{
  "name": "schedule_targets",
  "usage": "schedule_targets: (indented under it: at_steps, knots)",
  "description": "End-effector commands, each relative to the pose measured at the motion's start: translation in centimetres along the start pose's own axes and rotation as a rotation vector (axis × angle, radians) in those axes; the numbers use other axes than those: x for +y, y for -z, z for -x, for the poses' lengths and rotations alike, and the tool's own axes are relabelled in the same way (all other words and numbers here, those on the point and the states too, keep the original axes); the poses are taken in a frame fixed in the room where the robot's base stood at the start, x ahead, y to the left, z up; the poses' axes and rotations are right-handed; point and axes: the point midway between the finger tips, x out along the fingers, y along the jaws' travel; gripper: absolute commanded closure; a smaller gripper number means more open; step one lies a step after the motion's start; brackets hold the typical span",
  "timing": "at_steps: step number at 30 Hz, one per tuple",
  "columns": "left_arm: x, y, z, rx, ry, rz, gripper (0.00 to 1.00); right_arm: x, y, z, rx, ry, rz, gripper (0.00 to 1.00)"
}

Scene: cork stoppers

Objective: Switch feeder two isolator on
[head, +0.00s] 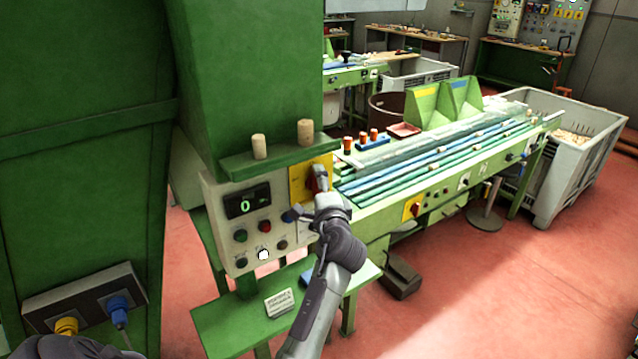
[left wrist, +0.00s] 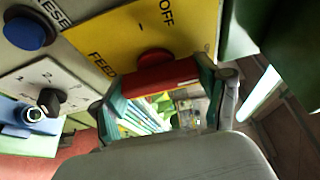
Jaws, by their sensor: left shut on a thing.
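The isolator's yellow plate (head: 297,184) is on the light control panel of the green machine. In the left wrist view the plate (left wrist: 120,42) reads "OFF" and part of "FEED"; any feeder number is hidden. Its red handle (left wrist: 165,76) lies between the fingers of my left gripper (left wrist: 162,88). In the head view my left gripper (head: 320,184) is at the plate's right side, shut on the handle and covering much of it. My right gripper is not in view.
The panel also has a display (head: 247,201) reading 0, several buttons and a blue button (left wrist: 29,33). Corks (head: 305,132) stand on the ledge above. Another yellow plate with a red switch (head: 413,208) is on the bench at right. A grey crate (head: 560,175) stands beyond.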

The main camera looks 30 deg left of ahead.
Motion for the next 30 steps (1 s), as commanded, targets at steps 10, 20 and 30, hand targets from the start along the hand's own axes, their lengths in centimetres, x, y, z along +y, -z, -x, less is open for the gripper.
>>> schedule_targets:
  at_steps: [10,20,30]
  knots:
    - [-0.11,0.0,-0.02,0.0,-0.001,-0.012,0.6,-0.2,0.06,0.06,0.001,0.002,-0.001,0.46]
    - [-0.07,0.0,-0.01,0.0,-0.002,-0.011,0.0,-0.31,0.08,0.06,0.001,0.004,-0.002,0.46]
    - [-0.01,0.0,0.0,0.0,-0.003,-0.01,0.0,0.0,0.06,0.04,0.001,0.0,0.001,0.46]
